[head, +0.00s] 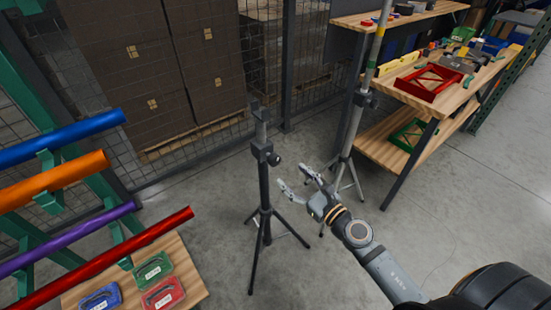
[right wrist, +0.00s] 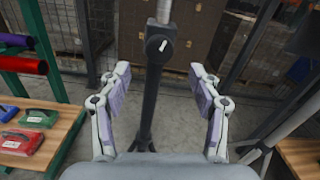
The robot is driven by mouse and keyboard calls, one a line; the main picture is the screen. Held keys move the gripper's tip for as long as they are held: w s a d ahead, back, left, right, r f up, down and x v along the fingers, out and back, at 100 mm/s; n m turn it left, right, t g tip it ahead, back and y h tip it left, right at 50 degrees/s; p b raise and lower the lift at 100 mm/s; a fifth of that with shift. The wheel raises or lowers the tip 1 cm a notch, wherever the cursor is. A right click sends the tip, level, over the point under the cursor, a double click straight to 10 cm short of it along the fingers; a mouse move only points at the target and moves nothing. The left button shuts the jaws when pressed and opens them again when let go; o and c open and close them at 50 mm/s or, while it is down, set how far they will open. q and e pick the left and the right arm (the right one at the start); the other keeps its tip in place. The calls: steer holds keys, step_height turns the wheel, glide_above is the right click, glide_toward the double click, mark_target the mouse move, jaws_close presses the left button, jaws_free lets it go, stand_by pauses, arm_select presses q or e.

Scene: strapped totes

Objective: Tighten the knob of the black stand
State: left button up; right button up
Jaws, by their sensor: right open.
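The black stand (head: 264,195) stands upright on its tripod legs in the middle of the head view. Its knob (head: 274,159) sticks out on the right side of the collar near the top. My right gripper (head: 293,177) is open and empty, to the right of the stand and a little below the knob in the picture. In the right wrist view, the black stand (right wrist: 149,100) runs upright between the open fingers, and the dark round knob (right wrist: 161,45) with a pale bar faces the camera, beyond the fingertips. My left gripper is out of view.
A second stand with a silver pole (head: 352,125) stands close behind my right gripper. Coloured tubes (head: 60,180) reach in from the left rack, above a wooden shelf with several cases. A workbench (head: 455,90) stands at right. Stacked boxes and a mesh fence are behind.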

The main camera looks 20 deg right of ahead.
mark_target(277, 162)
steer(key=p+x, duration=0.1)
steer(key=x, duration=0.7)
steer(key=shift+w+a+p, duration=0.15)
steer(key=shift+w+p, duration=0.05)
steer(key=shift+p, duration=0.2)
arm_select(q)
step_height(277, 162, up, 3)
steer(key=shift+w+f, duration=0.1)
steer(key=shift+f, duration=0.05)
arm_select(e)
steer(key=c, duration=1.1)
